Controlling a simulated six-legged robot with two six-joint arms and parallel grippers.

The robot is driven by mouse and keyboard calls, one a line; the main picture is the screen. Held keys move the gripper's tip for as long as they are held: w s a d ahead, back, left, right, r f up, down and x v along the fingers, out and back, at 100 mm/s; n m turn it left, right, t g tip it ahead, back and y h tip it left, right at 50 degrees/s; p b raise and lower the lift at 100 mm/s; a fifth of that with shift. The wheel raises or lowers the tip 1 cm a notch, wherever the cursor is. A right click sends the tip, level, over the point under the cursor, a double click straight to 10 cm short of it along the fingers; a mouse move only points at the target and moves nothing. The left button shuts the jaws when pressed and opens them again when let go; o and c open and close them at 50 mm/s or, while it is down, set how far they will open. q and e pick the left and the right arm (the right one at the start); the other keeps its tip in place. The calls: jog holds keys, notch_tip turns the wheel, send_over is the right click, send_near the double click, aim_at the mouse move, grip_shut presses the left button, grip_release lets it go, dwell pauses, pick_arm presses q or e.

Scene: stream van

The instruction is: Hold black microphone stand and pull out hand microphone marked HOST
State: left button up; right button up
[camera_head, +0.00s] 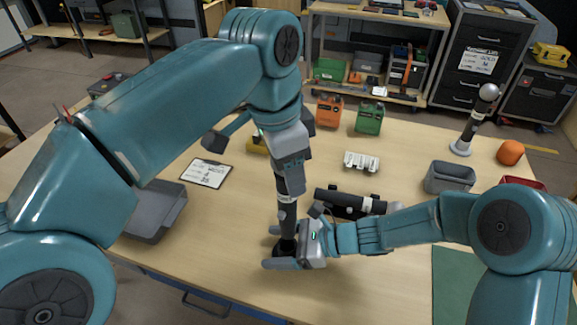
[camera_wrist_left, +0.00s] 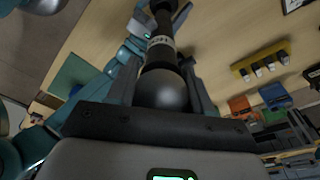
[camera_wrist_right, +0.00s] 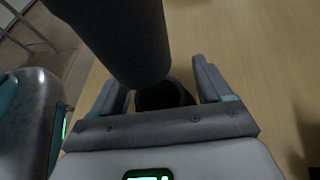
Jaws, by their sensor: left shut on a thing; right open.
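The microphone has a grey ball head (camera_wrist_left: 163,90), a black body and a white band with lettering (camera_wrist_left: 160,43) too small to read surely. My left gripper (camera_head: 287,192) is shut on it from above and holds it roughly upright. Its dark lower body (camera_wrist_right: 120,40) fills the upper left of the right wrist view. The black stand (camera_wrist_right: 165,94) is directly below; its lower end overlaps the stand's opening in view, and I cannot tell whether they touch. My right gripper (camera_head: 280,249) is low at the table, open, with its fingers on either side of the stand (camera_head: 286,246).
A second ball-headed microphone stands in a pale holder (camera_head: 461,147) at the right. A black cylinder (camera_head: 340,202) lies just behind my right gripper. Grey bins (camera_head: 450,177), a clipboard (camera_head: 206,172), orange and green containers (camera_head: 368,118) and a white block (camera_head: 361,161) are around.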

jog(key=v, duration=1.1)
jog(key=shift+d+r, duration=0.15)
jog(key=shift+d, duration=0.3)
jog(key=shift+s, duration=0.1)
